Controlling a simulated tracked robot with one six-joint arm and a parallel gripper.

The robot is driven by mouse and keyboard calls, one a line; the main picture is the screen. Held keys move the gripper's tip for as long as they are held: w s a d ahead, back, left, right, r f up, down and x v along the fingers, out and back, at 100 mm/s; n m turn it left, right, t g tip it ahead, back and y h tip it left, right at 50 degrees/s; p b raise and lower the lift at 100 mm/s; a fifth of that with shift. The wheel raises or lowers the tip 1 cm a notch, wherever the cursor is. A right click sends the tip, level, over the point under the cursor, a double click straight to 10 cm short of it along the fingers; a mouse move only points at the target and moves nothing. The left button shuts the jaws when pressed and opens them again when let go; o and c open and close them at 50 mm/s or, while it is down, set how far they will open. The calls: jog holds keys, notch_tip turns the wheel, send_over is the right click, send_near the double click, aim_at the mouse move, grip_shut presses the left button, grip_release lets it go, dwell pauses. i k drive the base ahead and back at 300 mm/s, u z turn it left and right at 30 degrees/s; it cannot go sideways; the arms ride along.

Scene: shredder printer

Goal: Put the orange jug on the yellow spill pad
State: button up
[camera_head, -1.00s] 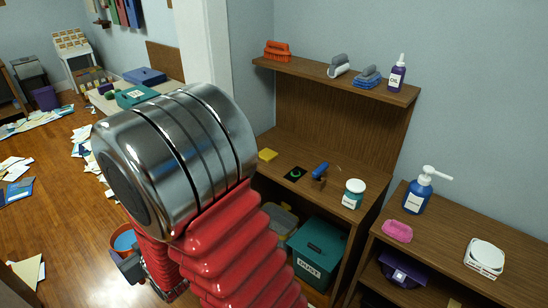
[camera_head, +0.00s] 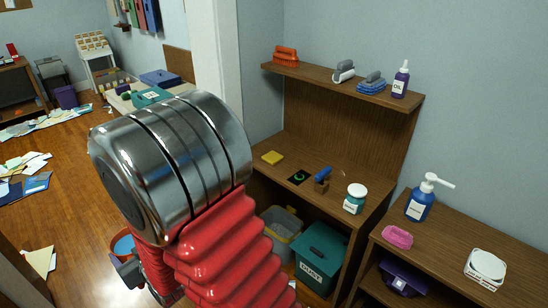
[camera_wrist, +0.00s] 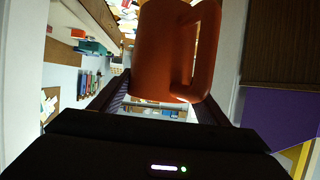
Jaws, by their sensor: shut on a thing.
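The orange jug (camera_wrist: 162,50) is upright in the wrist picture, with its handle on the right. My gripper (camera_wrist: 155,100) is shut on it, one finger on each side of the body; the jug's top is cut off by the frame edge. In the head view my arm covers most of the gripper and the jug. A small flat yellow thing (camera_head: 272,157) lies on the wooden bench at its left end; I cannot tell if it is the spill pad. A yellow patch (camera_wrist: 298,155) also shows at the lower right of the wrist view, beside a purple surface.
The bench also holds a black pad with a green ring (camera_head: 298,178), a blue-handled tool (camera_head: 322,177) and a white-lidded jar (camera_head: 355,198). A teal dust bin (camera_head: 320,258) stands below. A shelf (camera_head: 350,82) overhangs the bench. Papers (camera_head: 25,165) litter the floor at left.

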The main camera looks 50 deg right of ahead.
aim_at(268, 156)
jog(key=z, duration=0.15)
jog(key=i, duration=0.55)
jog(key=z, duration=0.65)
jog(key=i, duration=1.35)
jog(key=u, duration=0.85)
